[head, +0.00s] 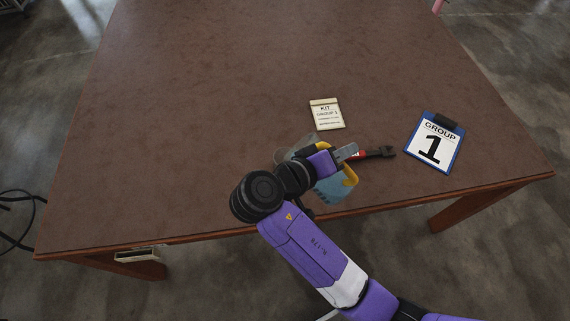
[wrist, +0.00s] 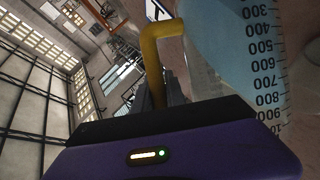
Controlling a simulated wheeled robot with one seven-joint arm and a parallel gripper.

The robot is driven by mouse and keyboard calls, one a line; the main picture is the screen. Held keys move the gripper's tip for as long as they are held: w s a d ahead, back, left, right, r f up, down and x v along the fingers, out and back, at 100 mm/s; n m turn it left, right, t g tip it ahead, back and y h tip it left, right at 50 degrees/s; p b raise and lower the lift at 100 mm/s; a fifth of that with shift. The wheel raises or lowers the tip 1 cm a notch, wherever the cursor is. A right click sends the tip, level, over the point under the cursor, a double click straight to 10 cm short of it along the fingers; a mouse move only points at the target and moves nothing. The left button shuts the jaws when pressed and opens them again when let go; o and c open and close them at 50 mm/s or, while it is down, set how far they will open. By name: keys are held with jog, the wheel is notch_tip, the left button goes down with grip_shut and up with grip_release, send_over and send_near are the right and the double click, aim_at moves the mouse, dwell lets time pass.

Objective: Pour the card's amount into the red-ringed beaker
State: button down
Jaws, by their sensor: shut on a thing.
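My gripper (head: 342,157) is near the table's front edge in the head view, shut on the yellow handle of a measuring jug (head: 334,190). The jug holds blue liquid and appears tilted. In the wrist view the yellow handle (wrist: 152,60) runs into my jaws, and the jug's printed scale (wrist: 262,70) shows marks from 300 to beyond 900. Clear, glassy edges (head: 298,146) show behind my wrist, mostly hidden; I cannot tell whether they belong to a beaker. I see no red ring. A small card (head: 326,114) reads "KIT GROUP 1", with smaller lines too small to read.
A blue clipboard (head: 433,142) reading "GROUP 1" lies to the right. A black and red tool (head: 378,153) lies between it and my gripper. The brown table (head: 220,70) is bare at the back and left.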

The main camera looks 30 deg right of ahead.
jog(key=shift+w+a+r+p, duration=0.1)
jog(key=shift+w+r+p, duration=0.15)
jog(key=shift+r+p, duration=0.35)
jog(key=shift+p, duration=0.3)
jog(key=shift+w+a+f+n, duration=0.1)
jog(key=shift+f+n, duration=0.05)
jog(key=shift+n, duration=0.15)
jog(key=shift+w+r+p, duration=0.15)
jog(key=shift+r+p, duration=0.25)
jog(key=shift+p, duration=0.1)
jog(key=shift+w+a+g, duration=0.1)
jog(key=shift+g, duration=0.2)
